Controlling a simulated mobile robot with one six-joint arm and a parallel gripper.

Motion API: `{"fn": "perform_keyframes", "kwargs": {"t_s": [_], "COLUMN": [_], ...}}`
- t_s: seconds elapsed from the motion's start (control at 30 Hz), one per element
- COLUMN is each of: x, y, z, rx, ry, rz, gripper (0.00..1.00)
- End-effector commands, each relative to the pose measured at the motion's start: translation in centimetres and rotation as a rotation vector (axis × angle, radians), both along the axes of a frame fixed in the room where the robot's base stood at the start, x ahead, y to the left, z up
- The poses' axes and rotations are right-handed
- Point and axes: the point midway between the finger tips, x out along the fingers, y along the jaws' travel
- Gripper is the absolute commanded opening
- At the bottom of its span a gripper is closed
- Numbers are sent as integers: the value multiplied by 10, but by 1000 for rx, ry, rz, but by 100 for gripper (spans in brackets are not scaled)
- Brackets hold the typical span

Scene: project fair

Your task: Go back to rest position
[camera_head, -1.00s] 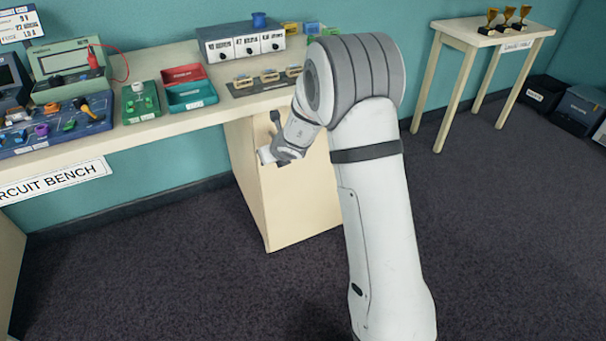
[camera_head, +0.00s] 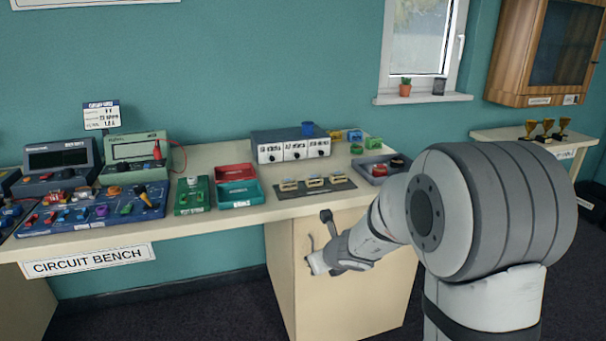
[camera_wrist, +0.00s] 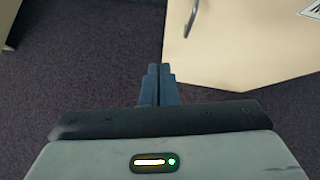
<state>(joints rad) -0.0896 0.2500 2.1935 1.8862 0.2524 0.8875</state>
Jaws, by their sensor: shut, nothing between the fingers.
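My gripper (camera_wrist: 157,84) is shut and empty in the wrist view, its two fingers together above dark carpet, beside the edge of a cream cabinet side (camera_wrist: 240,50). In the head view my arm is folded, with the wrist in front of the cream cabinet (camera_head: 345,290) below the bench top. The fingertips are too small to make out clearly there. The circuit bench (camera_head: 225,222) runs along the wall to the left of my arm.
A trophy table (camera_head: 500,135) stands at the right. Dark carpet (camera_head: 185,315) is open in front of the bench.

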Motion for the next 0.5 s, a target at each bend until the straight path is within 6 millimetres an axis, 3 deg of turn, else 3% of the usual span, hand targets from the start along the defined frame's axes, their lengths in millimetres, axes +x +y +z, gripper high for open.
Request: {"fn": "perform_keyframes", "kwargs": {"t_s": [0.03,0.2,0.37,0.5], "x": [-7,-51,-106,-159], "y": [3,15,16,5], "z": [26,90,133,159], "rx": [-46,-291,-548,-774], "ry": [-42,-200,-319,-384], "rz": [87,511,927,1289], "gripper": [0,0,0,0]}}
